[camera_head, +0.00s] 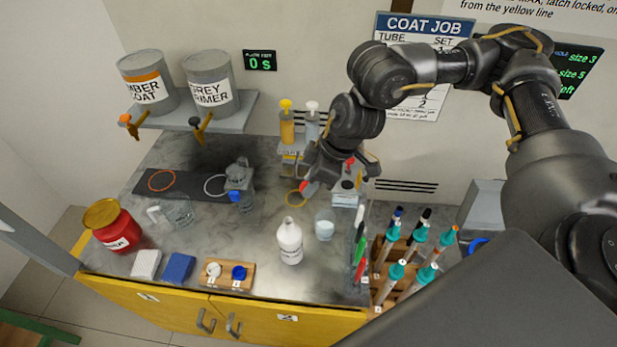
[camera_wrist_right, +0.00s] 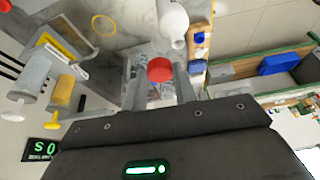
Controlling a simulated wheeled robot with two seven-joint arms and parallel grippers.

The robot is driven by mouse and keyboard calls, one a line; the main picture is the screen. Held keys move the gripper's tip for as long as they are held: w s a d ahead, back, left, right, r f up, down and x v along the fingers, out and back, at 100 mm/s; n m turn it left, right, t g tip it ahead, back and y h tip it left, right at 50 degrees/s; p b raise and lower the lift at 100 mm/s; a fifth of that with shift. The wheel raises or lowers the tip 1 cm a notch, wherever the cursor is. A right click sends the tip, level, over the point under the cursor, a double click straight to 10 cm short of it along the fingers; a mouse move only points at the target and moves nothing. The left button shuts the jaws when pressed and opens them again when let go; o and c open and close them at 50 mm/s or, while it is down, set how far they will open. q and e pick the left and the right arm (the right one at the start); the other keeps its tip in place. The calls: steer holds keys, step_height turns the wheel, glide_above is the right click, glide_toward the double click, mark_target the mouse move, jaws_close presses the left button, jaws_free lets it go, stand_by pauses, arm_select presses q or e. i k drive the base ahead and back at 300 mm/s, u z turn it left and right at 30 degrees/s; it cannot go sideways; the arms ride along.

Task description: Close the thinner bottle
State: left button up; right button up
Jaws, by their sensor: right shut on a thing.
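The white bottle (camera_head: 290,245) stands upright on the grey bench, with its narrow neck bare of any coloured cap. Its label is too small to read. It also shows at the top of the right wrist view (camera_wrist_right: 172,18). My right gripper (camera_head: 307,186) is above the bench, behind and slightly right of the bottle, apart from it. It is shut on a small round red cap (camera_wrist_right: 160,69), held between its fingertips. My left gripper is not in view.
A glass beaker (camera_head: 324,229) stands right of the bottle. A wooden board (camera_head: 226,284) with a white and a blue cap lies at front left. A rack (camera_head: 384,268) of pipette-like tools stands right. A red can (camera_head: 112,228) is at far left.

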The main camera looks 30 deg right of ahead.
mark_target(289, 234)
steer(key=u, duration=1.25)
steer(key=k, duration=1.8)
steer(key=z, duration=0.9)
steer(key=i, duration=1)
